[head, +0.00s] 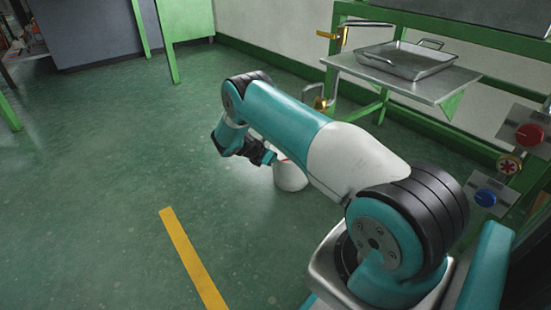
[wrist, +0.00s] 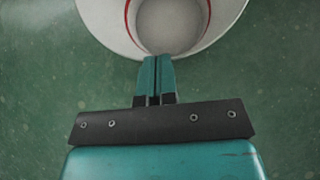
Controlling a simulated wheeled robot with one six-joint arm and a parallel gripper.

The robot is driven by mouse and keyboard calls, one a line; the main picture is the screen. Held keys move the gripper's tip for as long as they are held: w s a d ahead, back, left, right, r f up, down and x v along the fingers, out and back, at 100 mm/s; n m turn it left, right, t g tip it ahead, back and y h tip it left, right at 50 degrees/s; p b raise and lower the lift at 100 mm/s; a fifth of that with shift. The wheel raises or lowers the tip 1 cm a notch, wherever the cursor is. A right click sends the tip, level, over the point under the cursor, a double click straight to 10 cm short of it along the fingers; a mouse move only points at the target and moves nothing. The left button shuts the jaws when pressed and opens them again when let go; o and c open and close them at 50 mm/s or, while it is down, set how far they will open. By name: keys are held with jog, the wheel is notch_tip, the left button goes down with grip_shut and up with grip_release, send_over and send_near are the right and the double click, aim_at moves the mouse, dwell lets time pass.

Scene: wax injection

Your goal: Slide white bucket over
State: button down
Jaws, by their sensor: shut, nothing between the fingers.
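The white bucket (head: 290,177) stands on the green floor in the head view, partly hidden behind my arm. In the wrist view the bucket (wrist: 103,22) is at the top, cut off by the frame, with a red line around it and an open, pale inside. My gripper (wrist: 158,62) is shut and empty, its fingertips at the bucket's near rim. I cannot tell whether they touch it. In the head view my gripper (head: 272,158) is just left of the bucket.
A metal table (head: 440,88) with a shallow tray (head: 405,60) stands at the back right, on a green frame. Red and blue knobs are at the right edge. A yellow line (head: 192,258) crosses open floor at the left.

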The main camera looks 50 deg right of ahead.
jog(key=shift+s, duration=0.1)
jog(key=w+a+r+m+t+y+p, duration=0.1)
jog(key=w+a+r+m+y+p, duration=0.15)
jog(key=a+r+p, duration=1.3)
jog(key=s+a+r+m+t+y+b, duration=0.1)
jog(key=s+a+r+m+y, duration=0.15)
jog(key=a+r, duration=0.6)
jog(key=s+a+r+m+y+b, duration=0.15)
jog(key=s+a+r, duration=0.35)
jog(key=r, duration=0.7)
jog(key=s+a+r+m+g+y+p, duration=0.1)
jog(key=s+a+r+y+p, duration=0.1)
jog(key=s+a+r, duration=0.5)
jog(key=s+a+r+m+y+p, duration=0.15)
jog(key=s+r, duration=0.35)
jog(key=s, duration=0.7)
jog(key=s+a+r+m+g+y+p, duration=0.1)
jog(key=s+a+r+y+p, duration=0.15)
jog(key=s+a+r, duration=0.4)
notch_tip(320, 180, up, 38)
jog(key=s+d+p, duration=0.2)
jog(key=p, duration=3.5)
jog(key=shift+s+f+y, duration=0.15)
jog(key=shift+s+y, duration=0.05)
jog(key=shift+y, duration=0.15)
